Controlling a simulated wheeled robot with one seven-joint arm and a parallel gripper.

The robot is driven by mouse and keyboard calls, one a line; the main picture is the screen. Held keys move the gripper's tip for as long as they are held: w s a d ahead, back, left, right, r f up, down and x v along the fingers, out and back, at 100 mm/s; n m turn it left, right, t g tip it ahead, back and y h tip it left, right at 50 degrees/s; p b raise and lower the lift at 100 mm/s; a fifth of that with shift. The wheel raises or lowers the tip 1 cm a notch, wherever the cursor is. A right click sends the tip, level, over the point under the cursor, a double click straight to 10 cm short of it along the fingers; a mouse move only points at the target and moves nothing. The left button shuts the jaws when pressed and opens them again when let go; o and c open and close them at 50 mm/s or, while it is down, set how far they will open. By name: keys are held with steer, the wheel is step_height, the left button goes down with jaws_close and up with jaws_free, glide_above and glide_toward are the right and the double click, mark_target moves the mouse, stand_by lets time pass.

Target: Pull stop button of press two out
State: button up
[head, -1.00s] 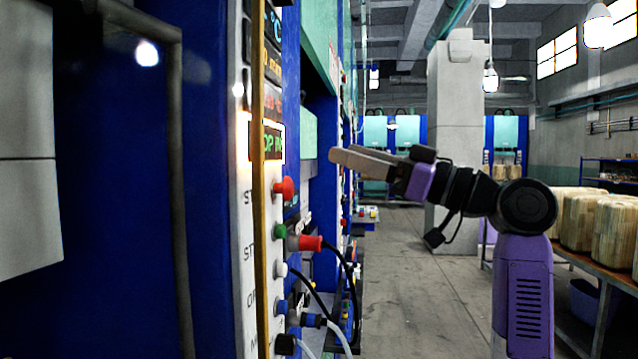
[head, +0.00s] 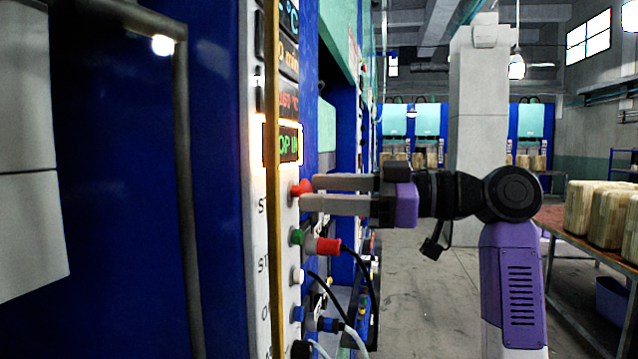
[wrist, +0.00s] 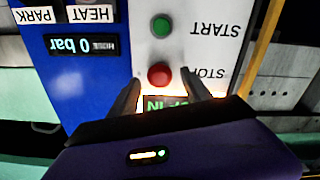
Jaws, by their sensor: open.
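The red stop button (head: 301,187) sits on the white control panel of the press beside me, below a lit green display (head: 289,143). In the wrist view the stop button (wrist: 160,74) shows between and just beyond my two fingers, next to upside-down "STOP" lettering. My gripper (head: 308,192) is open and points left at the panel. Its fingertips are at the stop button in the head view; I cannot tell whether they touch it. The green start button (wrist: 162,27) lies beyond the stop button in the wrist view.
Below the stop button are a green button (head: 297,237), a red plug (head: 327,246), and black cables (head: 362,275) hanging close under my gripper. A yellow vertical bar (head: 272,200) runs along the panel's near side. A table with wooden stacks (head: 590,208) stands at the right.

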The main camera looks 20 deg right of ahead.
steer(key=shift+w+a, duration=0.3)
steer(key=shift+a, duration=0.1)
steer(key=shift+c, duration=0.3)
jaws_close()
